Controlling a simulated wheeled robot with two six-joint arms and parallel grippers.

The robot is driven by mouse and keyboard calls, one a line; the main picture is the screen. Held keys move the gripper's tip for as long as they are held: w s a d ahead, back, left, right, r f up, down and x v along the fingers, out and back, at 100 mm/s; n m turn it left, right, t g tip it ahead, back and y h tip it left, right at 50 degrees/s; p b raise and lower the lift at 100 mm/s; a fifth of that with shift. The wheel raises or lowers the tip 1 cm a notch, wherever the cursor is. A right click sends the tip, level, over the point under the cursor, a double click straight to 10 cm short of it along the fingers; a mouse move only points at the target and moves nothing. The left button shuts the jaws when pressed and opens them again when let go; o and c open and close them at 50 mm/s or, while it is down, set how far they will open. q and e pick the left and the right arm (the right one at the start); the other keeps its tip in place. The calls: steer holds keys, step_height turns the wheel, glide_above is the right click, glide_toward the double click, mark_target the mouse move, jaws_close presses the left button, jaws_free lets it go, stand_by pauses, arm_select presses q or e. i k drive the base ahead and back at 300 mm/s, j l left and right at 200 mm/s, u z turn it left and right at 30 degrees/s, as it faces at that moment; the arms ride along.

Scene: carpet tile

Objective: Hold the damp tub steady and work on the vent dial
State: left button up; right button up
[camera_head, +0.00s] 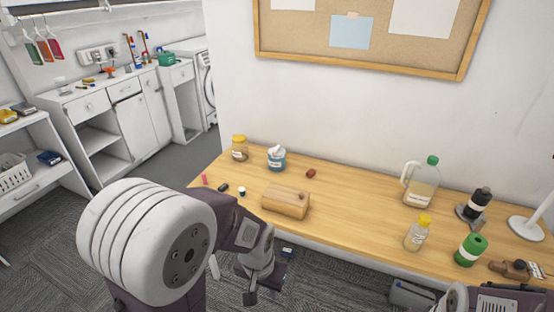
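A small blue tub with a white top (276,158) stands upright near the back of the wooden table, left of its middle. It looks like the damp tub. The white part on its lid may be the vent dial, but it is too small to make out. My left gripper (262,284) hangs low in front of the table's front edge, below the tub and well apart from it. Its fingers look spread, with nothing between them. My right arm shows only in part at the bottom right corner, and its gripper is out of view.
A wooden box (286,201) lies between my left gripper and the tub. A yellow-lidded jar (239,148) stands left of the tub. A jug (420,185), bottles and a lamp base (526,228) crowd the right end. The table's middle is mostly clear.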

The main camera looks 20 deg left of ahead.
mark_target(275, 151)
steer(key=i+j+u, duration=0.25)
steer(key=j, duration=0.25)
steer(key=i+j+u, duration=0.25)
steer(key=i+j, duration=0.15)
